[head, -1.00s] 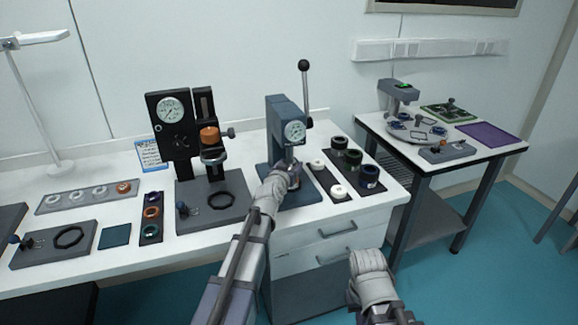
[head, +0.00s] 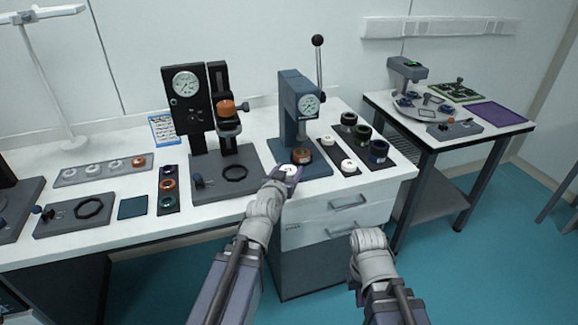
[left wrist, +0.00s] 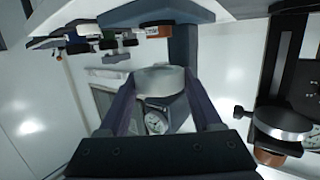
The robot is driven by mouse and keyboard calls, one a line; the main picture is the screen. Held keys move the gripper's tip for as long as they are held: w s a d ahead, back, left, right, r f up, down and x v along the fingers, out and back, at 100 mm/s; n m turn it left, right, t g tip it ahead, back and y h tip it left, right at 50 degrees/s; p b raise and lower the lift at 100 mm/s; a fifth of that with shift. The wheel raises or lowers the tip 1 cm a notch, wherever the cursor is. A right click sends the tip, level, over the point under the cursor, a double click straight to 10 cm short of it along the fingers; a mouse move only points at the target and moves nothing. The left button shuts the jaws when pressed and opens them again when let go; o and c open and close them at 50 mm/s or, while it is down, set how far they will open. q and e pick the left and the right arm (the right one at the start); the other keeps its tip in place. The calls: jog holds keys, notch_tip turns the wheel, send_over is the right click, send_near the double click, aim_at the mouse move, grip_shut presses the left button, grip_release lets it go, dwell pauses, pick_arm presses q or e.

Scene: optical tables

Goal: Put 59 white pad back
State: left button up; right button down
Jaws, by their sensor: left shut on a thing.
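My left gripper (head: 287,174) is shut on a white round pad (head: 289,170), held in front of the blue lever press (head: 298,110). In the left wrist view the pad (left wrist: 160,80) sits between the two purple fingers (left wrist: 160,108). No number on it is legible. Two other white pads (head: 328,141) (head: 348,166) lie on a dark strip (head: 338,153) right of the press. An orange-brown ring (head: 302,155) sits on the press base. My right wrist (head: 370,245) is low in front of the drawers; its fingers are hidden.
A strip of dark rings (head: 363,133) lies further right. Left of the press stands a black gauge stand (head: 190,100) on a grey base. A side table (head: 440,145) with instruments stands at the right. The lever (head: 318,75) rises above the press.

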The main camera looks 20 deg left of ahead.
aim_at(288, 171)
pick_arm(q)
jog(key=shift+s, duration=0.2)
jog(key=shift+r, duration=0.1)
notch_tip(288, 171, up, 10)
jog(key=p, duration=1)
jog(key=shift+f, duration=0.2)
jog(key=shift+f, duration=0.15)
notch_tip(288, 171, down, 10)
jog(key=b, duration=1)
jog(key=shift+r, duration=0.2)
jog(key=shift+w, duration=0.1)
